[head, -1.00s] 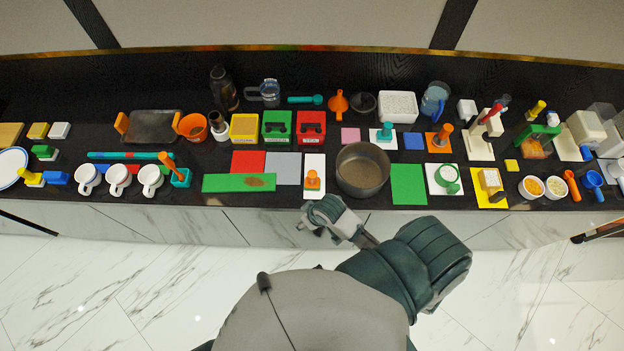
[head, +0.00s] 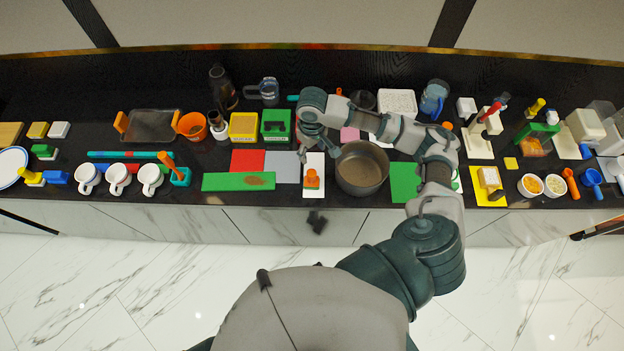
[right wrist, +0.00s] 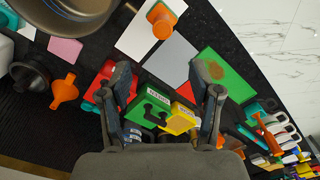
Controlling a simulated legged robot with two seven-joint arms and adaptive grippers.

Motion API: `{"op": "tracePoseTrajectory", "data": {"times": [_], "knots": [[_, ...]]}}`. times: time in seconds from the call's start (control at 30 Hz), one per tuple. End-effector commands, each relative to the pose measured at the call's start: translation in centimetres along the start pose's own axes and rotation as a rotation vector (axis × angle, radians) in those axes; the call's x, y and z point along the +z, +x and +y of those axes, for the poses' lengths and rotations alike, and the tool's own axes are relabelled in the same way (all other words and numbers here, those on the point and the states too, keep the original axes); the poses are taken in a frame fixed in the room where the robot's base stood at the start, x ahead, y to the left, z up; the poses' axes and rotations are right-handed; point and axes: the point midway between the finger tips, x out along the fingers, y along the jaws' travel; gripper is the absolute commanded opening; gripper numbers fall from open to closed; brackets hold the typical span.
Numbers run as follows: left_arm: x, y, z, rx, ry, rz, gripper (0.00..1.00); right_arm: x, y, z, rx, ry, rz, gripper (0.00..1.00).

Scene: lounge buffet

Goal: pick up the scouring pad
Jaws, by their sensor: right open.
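An orange-knobbed block with a green underside, which I take for the scouring pad (head: 312,178), stands on a white mat (head: 313,160) near the counter's front edge. It also shows at the top of the right wrist view (right wrist: 161,21). My right gripper (head: 302,147) is over the counter, just behind and left of this pad in the head view. The right wrist view shows its two fingers (right wrist: 168,88) spread wide with nothing held between them. The pad is outside the fingers. My left gripper is not in view.
A steel pot (head: 362,168) stands right of the mat. A stained green board (head: 238,182) and a grey sheet (head: 283,167) lie left. Yellow (head: 243,126) and green (head: 275,125) bins stand behind; my arm hides the red bin (right wrist: 104,84). A small dark shape by the counter front is unclear.

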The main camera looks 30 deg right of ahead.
Motion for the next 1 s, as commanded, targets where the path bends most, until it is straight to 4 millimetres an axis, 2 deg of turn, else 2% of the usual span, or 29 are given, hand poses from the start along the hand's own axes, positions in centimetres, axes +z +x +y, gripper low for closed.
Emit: {"op": "tracePoseTrajectory", "data": {"times": [0.2,0.4,0.67,0.9,1.0], "knots": [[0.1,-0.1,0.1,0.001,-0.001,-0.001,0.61,0.1,5.3,-0.2,-0.001,-0.002,-0.005,0.63],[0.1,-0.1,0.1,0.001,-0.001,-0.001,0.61,0.1,9.2,-0.2,-0.001,-0.003,-0.002,0.63],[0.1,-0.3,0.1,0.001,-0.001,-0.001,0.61,0.2,11.5,-0.2,-0.001,-0.004,-0.002,0.63],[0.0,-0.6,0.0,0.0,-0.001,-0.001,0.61,0.5,15.1,-0.2,-0.001,-0.005,-0.001,0.63],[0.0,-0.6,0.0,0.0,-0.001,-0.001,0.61,0.5,15.8,-0.2,0.0,-0.005,0.002,0.63]]}}
